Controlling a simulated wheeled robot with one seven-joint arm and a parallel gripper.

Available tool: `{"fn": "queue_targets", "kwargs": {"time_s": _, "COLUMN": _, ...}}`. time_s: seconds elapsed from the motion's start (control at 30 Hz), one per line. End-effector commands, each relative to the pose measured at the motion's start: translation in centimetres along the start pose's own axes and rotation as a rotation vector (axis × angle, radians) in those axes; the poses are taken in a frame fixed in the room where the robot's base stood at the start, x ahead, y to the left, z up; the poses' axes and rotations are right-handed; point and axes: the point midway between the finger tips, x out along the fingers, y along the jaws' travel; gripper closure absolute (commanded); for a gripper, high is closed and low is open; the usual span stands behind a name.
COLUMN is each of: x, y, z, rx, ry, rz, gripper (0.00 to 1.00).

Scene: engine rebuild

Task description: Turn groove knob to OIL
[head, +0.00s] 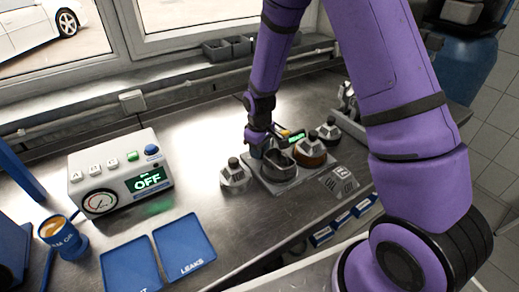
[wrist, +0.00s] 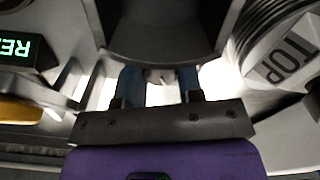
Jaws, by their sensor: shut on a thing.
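My gripper (wrist: 160,88) reaches down at the grey fixture (head: 286,184) on the steel bench. Its two blue fingers are shut on a small pale part that shows between them in the wrist view; I take this for the groove knob (wrist: 161,76). A dark metal cylinder (wrist: 160,40) hides most of it. The knob's setting and the word OIL cannot be read. The fixture's small green display (wrist: 14,50) shows upside-down letters starting "RE". In the head view my gripper (head: 264,146) stands behind the round metal part of the fixture.
A piston-like part marked TOP (wrist: 285,62) lies close on the right in the wrist view. A grey tester reading OFF (head: 121,179), blue trays (head: 184,243) and a blue mug (head: 63,238) stand to the left. A silver capped part (head: 234,174) sits beside the fixture.

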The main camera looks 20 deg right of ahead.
Motion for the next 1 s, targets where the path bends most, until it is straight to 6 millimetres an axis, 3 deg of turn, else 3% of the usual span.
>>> {"fn": "queue_targets", "kwargs": {"time_s": 0.5, "x": -0.04, "y": 0.03, "z": -0.04, "rx": -0.270, "ry": 0.001, "rz": 0.000, "gripper": 0.90}}
{"fn": "queue_targets", "kwargs": {"time_s": 1.0, "x": -0.03, "y": 0.06, "z": -0.03, "rx": -0.296, "ry": 0.001, "rz": 0.001, "gripper": 0.90}}
